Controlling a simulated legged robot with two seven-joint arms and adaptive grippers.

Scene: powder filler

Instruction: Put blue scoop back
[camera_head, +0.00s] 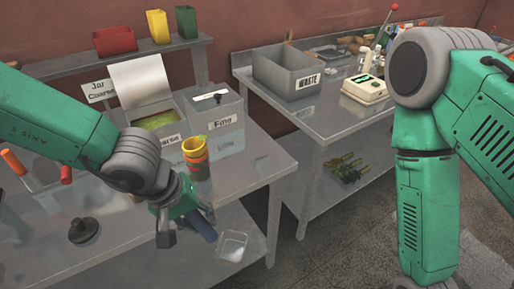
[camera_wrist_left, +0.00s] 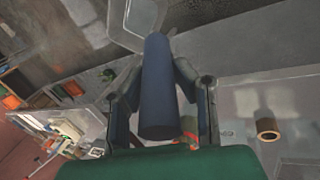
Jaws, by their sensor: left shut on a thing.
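The blue scoop has a cylindrical blue handle (camera_head: 203,226) and a clear, pale square scoop head (camera_head: 232,246). My left gripper (camera_head: 188,220) is shut around the handle and holds it near the front right edge of the left table. In the left wrist view the handle (camera_wrist_left: 157,95) runs between the fingers, with part of the clear head (camera_wrist_left: 138,20) beyond it. My right arm shows at the right, but its gripper is out of view.
A "Coarse" bin (camera_head: 170,133) with its lid up and a closed "Fine" bin (camera_head: 225,122) stand on the left table (camera_head: 262,160). Stacked cups (camera_head: 196,157) stand in front. A black round-based object (camera_head: 83,230) is at left. A "WASTE" bin (camera_head: 283,77) and scale (camera_head: 365,90) are on the other table.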

